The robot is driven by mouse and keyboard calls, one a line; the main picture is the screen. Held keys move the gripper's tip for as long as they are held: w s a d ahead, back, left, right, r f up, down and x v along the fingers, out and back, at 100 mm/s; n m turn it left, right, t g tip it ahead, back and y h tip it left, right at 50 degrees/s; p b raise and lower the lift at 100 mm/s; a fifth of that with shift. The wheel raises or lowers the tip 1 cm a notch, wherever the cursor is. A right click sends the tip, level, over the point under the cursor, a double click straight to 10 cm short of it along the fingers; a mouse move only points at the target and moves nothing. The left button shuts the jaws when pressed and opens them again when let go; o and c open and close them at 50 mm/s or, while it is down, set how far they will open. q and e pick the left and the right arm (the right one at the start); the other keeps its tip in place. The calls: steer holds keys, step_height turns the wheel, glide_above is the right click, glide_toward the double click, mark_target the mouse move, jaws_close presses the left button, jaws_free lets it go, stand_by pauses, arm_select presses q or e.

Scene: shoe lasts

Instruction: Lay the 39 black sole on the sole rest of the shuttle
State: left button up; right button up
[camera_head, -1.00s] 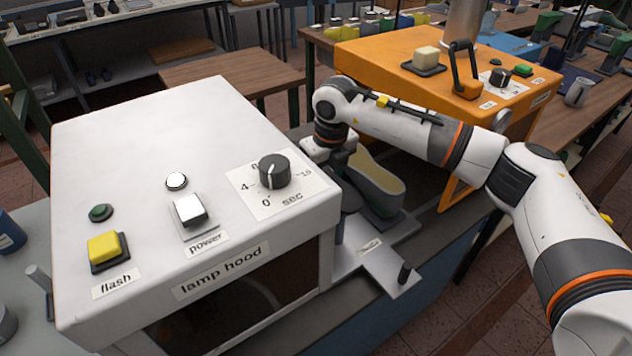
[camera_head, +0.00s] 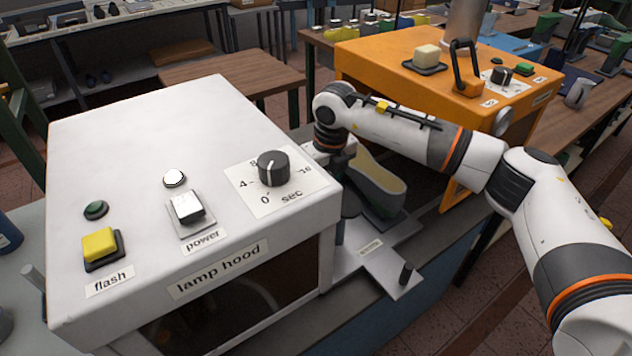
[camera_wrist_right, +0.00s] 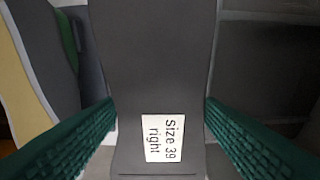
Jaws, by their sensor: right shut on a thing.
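The black sole (camera_wrist_right: 155,60), labelled "size 39 right", lies lengthwise between the green fingers of my right gripper (camera_wrist_right: 160,108). The fingers are shut on its two long edges. In the head view my right wrist points down beside the lamp hood, and the hood and wrist mostly hide the gripper. The shuttle (camera_head: 390,262) is a grey plate with a small label and a dark upright knob, sticking out from beside the hood. An upturned shoe with a cream underside (camera_head: 382,172) stands on it. The sole rest is not clearly visible. My left gripper is out of view.
The white lamp hood (camera_head: 190,130) stands close on the left of my wrist. An orange machine (camera_head: 430,75) stands behind my right forearm. The shoe also shows close to the sole's left side in the right wrist view (camera_wrist_right: 30,60). A wooden table (camera_head: 225,75) is behind.

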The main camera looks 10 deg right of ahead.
steer(key=shift+f+b, duration=0.75)
steer(key=shift+f, duration=0.15)
stand_by(0.3)
steer(key=o, duration=1.3)
steer(key=shift+r, duration=0.1)
steer(key=shift+r+p, duration=1.8)
steer(key=shift+r, duration=1.6)
